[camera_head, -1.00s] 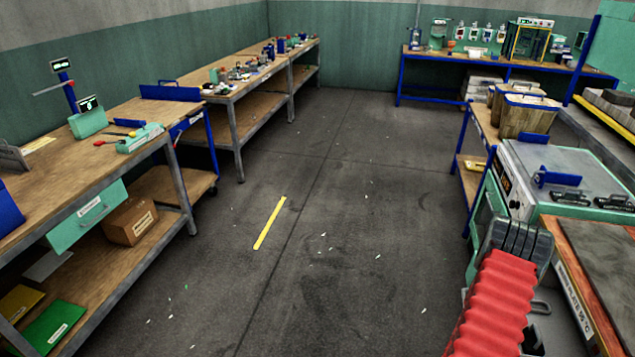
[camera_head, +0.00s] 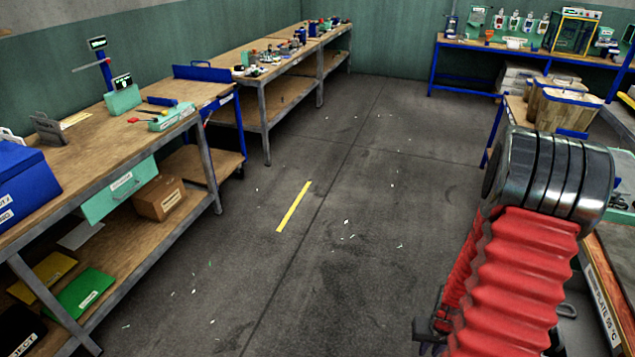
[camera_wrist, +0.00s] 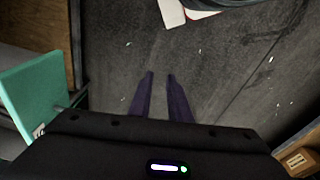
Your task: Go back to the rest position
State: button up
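My gripper (camera_wrist: 160,76) shows in the wrist view as two dark purple fingers. They are apart, with bare floor visible between them, and hold nothing. The fingers point over the dark concrete floor (camera_wrist: 215,75). In the head view my arm, with a red ribbed sleeve and a dark metallic joint, rises at the lower right. I cannot make out the fingers there.
A workbench (camera_head: 87,163) with shelves runs along the left, holding a blue box (camera_head: 25,185). A blue-framed bench (camera_head: 480,43) stands at the back. The middle floor is open. A teal panel (camera_wrist: 38,98) is close left in the wrist view.

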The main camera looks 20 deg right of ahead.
jog(key=a+r+n+t, duration=0.1)
jog(key=a+r, duration=0.7)
jog(key=r, duration=0.5)
jog(key=a+r+n+t, duration=0.2)
jog(key=a+r, duration=0.7)
jog(key=r, duration=0.4)
jog(key=a+r+n+t+y, duration=0.1)
jog(key=a+r+n, duration=0.1)
jog(key=a+r, duration=0.6)
notch_tip(320, 180, up, 5)
jog(key=shift+s+a+f+t, duration=0.1)
jog(key=shift+s+a+t, duration=0.2)
jog(key=shift+a, duration=0.1)
jog(key=shift+d, duration=0.15)
